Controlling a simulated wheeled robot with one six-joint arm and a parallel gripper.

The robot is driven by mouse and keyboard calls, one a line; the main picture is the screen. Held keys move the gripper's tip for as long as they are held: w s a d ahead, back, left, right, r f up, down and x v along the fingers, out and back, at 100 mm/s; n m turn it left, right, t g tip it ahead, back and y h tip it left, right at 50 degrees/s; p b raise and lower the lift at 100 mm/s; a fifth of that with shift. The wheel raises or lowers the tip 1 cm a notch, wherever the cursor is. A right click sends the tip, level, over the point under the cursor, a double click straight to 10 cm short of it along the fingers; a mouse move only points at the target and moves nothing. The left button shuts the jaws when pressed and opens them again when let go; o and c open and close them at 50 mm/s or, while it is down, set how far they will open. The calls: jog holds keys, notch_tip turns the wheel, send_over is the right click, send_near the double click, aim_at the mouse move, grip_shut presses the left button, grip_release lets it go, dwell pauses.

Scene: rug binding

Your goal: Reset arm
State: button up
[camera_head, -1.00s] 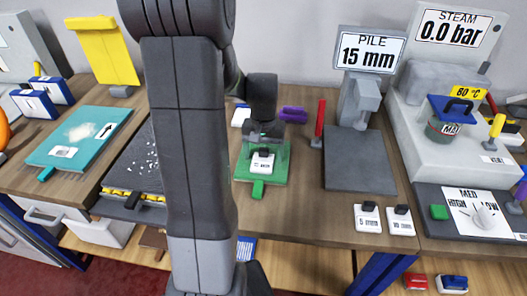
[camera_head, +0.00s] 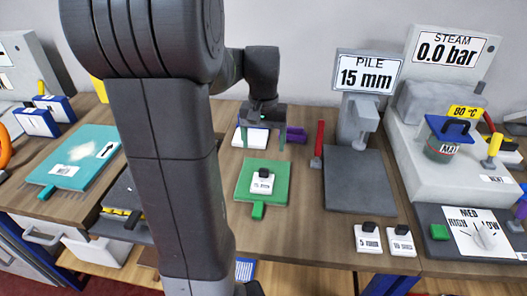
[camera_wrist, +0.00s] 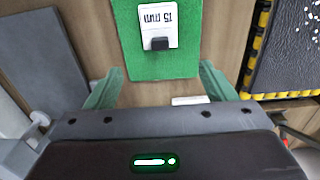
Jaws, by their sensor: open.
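My gripper (camera_head: 264,138) is open and empty, raised above the bench behind the green mat (camera_head: 275,176). A white block with a black knob (camera_head: 262,181) lies on the mat, apart from the fingers. In the wrist view, my gripper (camera_wrist: 160,92) shows its two green fingers spread wide. The block there (camera_wrist: 158,25) reads 15 mm and lies on the green mat (camera_wrist: 180,66), beyond the fingertips.
A grey plate and stand (camera_head: 357,185) under the PILE 15 mm sign are to the right. White blocks marked 5 mm (camera_head: 368,239) and another (camera_head: 400,241) lie at the front edge. A purple item (camera_head: 296,135) and red upright (camera_head: 319,140) stand near my gripper.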

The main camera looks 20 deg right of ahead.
aim_at(263, 170)
jog(key=shift+r, duration=0.25)
notch_tip(263, 170, down, 12)
jog(key=shift+f+b, duration=0.25)
jog(key=shift+b, duration=0.05)
notch_tip(263, 170, up, 2)
jog(key=shift+r, duration=0.9)
jog(key=shift+f, duration=0.1)
